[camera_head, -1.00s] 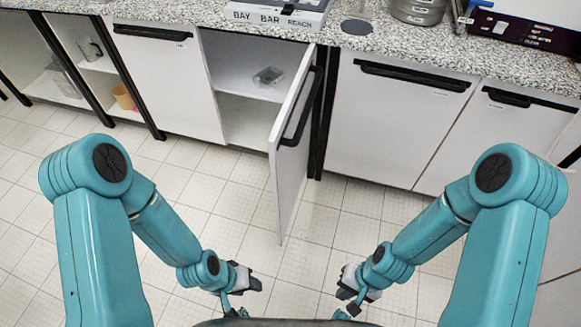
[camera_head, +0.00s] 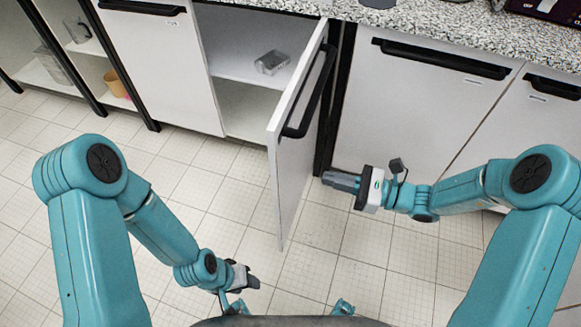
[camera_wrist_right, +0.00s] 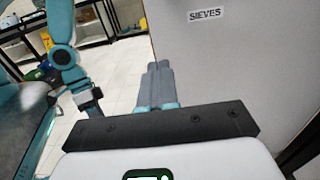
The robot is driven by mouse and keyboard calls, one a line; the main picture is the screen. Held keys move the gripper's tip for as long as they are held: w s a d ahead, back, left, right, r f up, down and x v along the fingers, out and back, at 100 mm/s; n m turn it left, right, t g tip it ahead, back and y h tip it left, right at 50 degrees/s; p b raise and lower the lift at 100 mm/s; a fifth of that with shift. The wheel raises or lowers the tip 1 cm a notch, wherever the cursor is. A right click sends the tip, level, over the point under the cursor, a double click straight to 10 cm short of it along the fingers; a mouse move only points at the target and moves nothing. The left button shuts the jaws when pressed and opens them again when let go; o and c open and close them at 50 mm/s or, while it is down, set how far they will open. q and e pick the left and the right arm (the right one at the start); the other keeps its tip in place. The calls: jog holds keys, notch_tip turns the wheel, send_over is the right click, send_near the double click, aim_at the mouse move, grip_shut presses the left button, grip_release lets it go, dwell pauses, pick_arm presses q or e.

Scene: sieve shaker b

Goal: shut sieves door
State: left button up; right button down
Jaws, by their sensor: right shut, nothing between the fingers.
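The sieves door (camera_head: 287,190) is a white cabinet door with a black bar handle (camera_head: 310,92). It stands swung open, edge towards me, with the cabinet interior showing to its left. In the right wrist view the door's face (camera_wrist_right: 222,60) carries a "SIEVES" label (camera_wrist_right: 206,14). My right gripper (camera_head: 327,179) is shut and empty, to the right of the door's outer face; its fingers (camera_wrist_right: 158,68) show beside the door's edge in the wrist view. I cannot tell if they touch it. My left gripper (camera_head: 252,279) is low, left of the door, with its jaws unclear.
A small clear container (camera_head: 271,62) sits on the open cabinet's shelf. A closed white door (camera_head: 410,110) is to the right, and another (camera_head: 165,70) to the left. A speckled countertop (camera_head: 440,25) runs above. The tiled floor (camera_head: 180,195) is clear around the door.

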aim_at(279, 167)
jog(key=x, duration=0.9)
jog(key=shift+s+a+b, duration=0.15)
jog(key=shift+a+b, duration=0.05)
jog(key=shift+b, duration=0.15)
jog(key=shift+a, duration=0.4)
jog(key=shift+w+a, duration=0.1)
jog(key=shift+w, duration=0.15)
